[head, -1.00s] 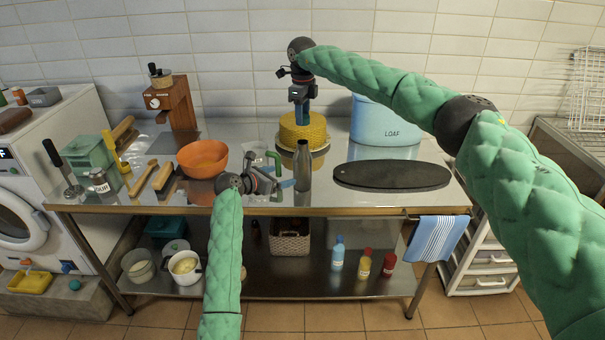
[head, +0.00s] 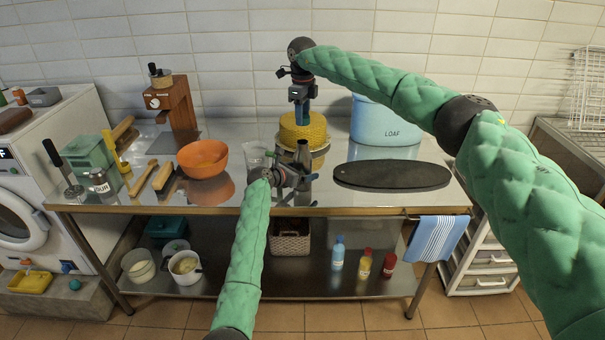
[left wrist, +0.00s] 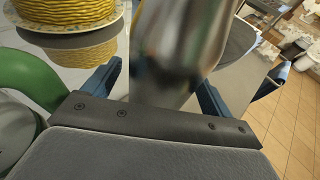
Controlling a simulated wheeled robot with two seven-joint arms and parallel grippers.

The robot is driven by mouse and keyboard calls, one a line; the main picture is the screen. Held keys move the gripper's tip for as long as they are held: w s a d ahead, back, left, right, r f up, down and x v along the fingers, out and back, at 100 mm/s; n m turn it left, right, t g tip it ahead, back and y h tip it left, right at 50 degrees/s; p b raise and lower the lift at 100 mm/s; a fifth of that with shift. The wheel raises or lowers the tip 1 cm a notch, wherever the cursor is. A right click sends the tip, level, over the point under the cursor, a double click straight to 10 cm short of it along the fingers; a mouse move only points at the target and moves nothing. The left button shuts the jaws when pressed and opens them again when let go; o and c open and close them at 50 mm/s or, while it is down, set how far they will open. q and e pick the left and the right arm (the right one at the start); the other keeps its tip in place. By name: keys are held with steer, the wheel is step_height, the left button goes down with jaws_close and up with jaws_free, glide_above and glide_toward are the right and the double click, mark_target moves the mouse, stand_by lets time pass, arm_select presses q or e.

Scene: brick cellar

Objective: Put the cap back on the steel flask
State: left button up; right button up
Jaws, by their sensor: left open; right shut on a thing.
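The steel flask (head: 303,150) stands upright near the table's front edge, its neck bare of any cap. In the left wrist view its shiny body (left wrist: 185,45) rises between my left fingers. My left gripper (head: 300,187) is open around the lower flask, with one blue finger on each side; whether either touches it I cannot tell. My right gripper (head: 302,121) points down above and behind the flask, in front of the yellow round thing. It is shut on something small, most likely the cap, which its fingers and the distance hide.
The yellow braided round thing (head: 316,130) stands on a plate behind the flask. A clear glass (head: 256,154) and an orange bowl (head: 203,157) are to the left. A dark oval board (head: 392,175) lies to the right, with a blue LOAF bin (head: 385,122) behind it.

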arm_select(q)
steer(key=shift+w+d, duration=0.1)
steer(key=c, duration=1.5)
steer(key=shift+o, duration=0.2)
arm_select(e)
glide_above(302, 144)
steer(key=shift+s+f, duration=0.15)
steer(key=shift+f, duration=2.25)
steer(key=shift+f, duration=0.1)
steer(key=shift+f, duration=0.8)
steer(key=shift+f, duration=0.5)
